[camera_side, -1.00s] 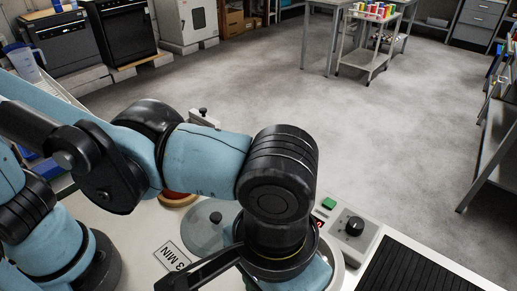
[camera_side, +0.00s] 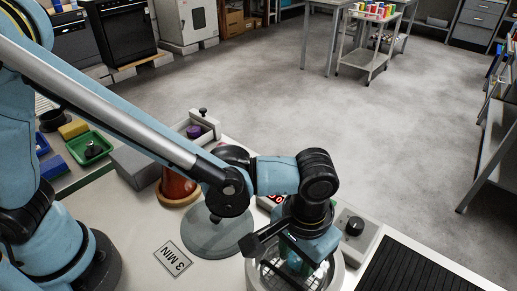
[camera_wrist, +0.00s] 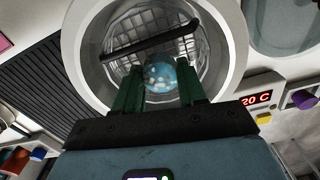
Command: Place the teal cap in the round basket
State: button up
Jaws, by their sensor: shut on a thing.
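The teal cap (camera_wrist: 160,77), mottled with pale spots, sits between the green fingers of my gripper (camera_wrist: 160,86) in the wrist view. My gripper is shut on it. Behind it is the round basket (camera_wrist: 132,22), a wire mesh inside a round white-rimmed opening. A dark bar crosses the opening there. In the side view my gripper (camera_side: 293,266) points down at the same opening, and my wrist covers much of it. I cannot tell whether the cap touches the basket.
A grey round lid (camera_side: 215,242) with a knob lies left of the opening. A control panel with a dark knob (camera_side: 353,227) stands to its right, with a black ribbed mat (camera_side: 425,270) beyond. A green tray (camera_side: 90,148) and an orange-red container (camera_side: 178,187) stand at the left.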

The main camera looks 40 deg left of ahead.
aim_at(298, 261)
jog(key=shift+f, duration=0.35)
jog(key=o, duration=1)
jog(key=shift+f, duration=0.1)
notch_tip(298, 261, up, 12)
dwell(0.4)
jog(key=shift+f, duration=5.45)
